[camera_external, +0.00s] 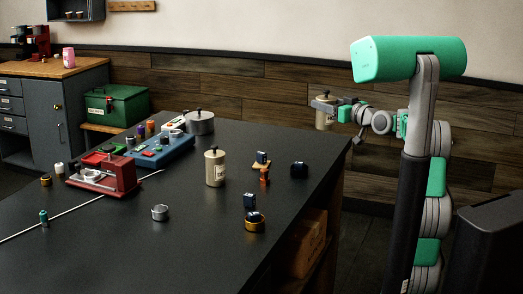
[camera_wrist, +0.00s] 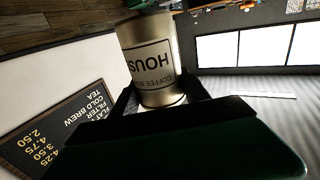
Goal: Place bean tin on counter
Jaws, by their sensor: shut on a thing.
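A beige bean tin (camera_external: 325,122) with a dark lid knob is held upright in the air near the counter's far right corner, in front of the wood wall. My gripper (camera_external: 334,110) is shut on its side. In the wrist view the tin (camera_wrist: 150,52) fills the space between my fingers, and its label reads "HOUS" and "COFFEE" upside down. The dark counter (camera_external: 120,245) lies below and left of the held tin. A second similar beige tin (camera_external: 215,170) stands upright on the counter's middle.
A metal ring (camera_external: 160,213), red machine (camera_external: 102,175), blue panel (camera_external: 160,147) and grey pot (camera_external: 200,123) lie further left. The front counter is mostly clear.

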